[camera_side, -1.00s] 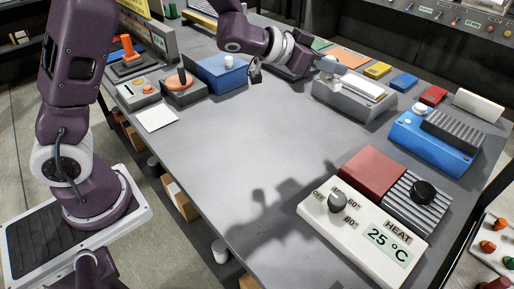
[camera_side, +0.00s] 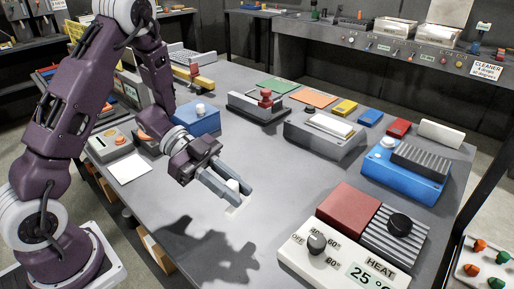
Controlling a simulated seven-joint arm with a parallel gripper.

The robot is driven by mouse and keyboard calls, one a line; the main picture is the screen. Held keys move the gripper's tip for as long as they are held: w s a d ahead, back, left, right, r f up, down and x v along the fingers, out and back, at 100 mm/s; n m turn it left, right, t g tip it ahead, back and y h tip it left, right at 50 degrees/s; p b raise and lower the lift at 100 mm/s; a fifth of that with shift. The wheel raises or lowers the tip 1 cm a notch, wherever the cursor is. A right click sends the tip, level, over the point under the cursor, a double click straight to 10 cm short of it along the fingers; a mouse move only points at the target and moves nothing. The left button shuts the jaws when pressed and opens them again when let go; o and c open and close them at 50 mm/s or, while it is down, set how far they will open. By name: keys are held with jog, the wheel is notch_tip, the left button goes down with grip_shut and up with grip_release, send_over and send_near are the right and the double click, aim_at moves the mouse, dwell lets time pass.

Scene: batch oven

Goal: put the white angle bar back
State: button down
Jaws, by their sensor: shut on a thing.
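My gripper (camera_side: 232,194) is low over the middle of the grey table, its fingers pointing toward the lower right. It is shut on a small white piece (camera_side: 233,186), with a pale flat part (camera_side: 238,206) showing just below the fingertips. The fingers hide much of this piece, so I cannot tell whether it is the white angle bar or whether it touches the table. A longer white bar-like piece (camera_side: 441,134) lies at the table's right back edge, beyond the blue box.
A grey box (camera_side: 322,140) with a white block on top stands behind my gripper. A blue box (camera_side: 405,168), a red block (camera_side: 347,210) and a heat panel (camera_side: 340,260) stand to the right. A white sheet (camera_side: 130,168) lies left. The table (camera_side: 275,185) near the gripper is mostly clear.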

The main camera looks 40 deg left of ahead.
jog(key=s+m+g, duration=0.2)
jog(key=s, duration=0.1)
jog(key=s+a+g, duration=0.1)
jog(key=s, duration=0.1)
jog(key=shift+s+r+m, duration=0.1)
jog(key=shift+s+m, duration=0.1)
jog(key=shift+m, duration=0.2)
jog(key=shift+a, duration=0.1)
jog(key=shift+f, duration=3.4)
jog(key=shift+f, duration=0.6)
jog(key=c, duration=1.2)
grip_release()
jog(key=shift+o, duration=0.2)
jog(key=v, duration=0.7)
jog(key=shift+w, duration=0.1)
